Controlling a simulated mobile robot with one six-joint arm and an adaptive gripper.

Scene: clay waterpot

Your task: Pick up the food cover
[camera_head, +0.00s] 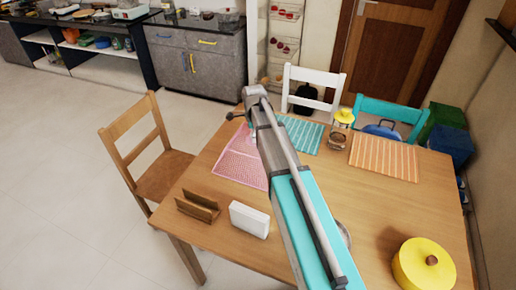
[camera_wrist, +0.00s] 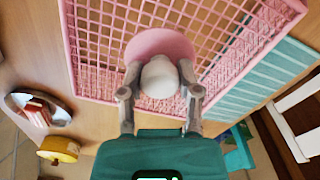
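The food cover (camera_wrist: 237,66) is a pink mesh frame with a solid pink disc and a white round knob in its middle. In the wrist view it fills the upper middle. In the head view the pink mesh (camera_head: 235,167) shows at the table's far left part, partly behind my arm. My gripper (camera_wrist: 160,72) has its two fingers on either side of the knob, with the tips drawn inward close against it. In the head view my arm hides the fingers and the knob. I cannot tell whether the cover's lower edge is clear of the table.
The wooden table (camera_head: 360,205) also bears a teal mat (camera_head: 301,134), an orange striped mat (camera_head: 385,158), a white box (camera_head: 249,220), a brown holder (camera_head: 197,207) and a yellow lidded pot (camera_head: 424,265). Chairs stand around it, including a wooden one (camera_head: 158,170) at left.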

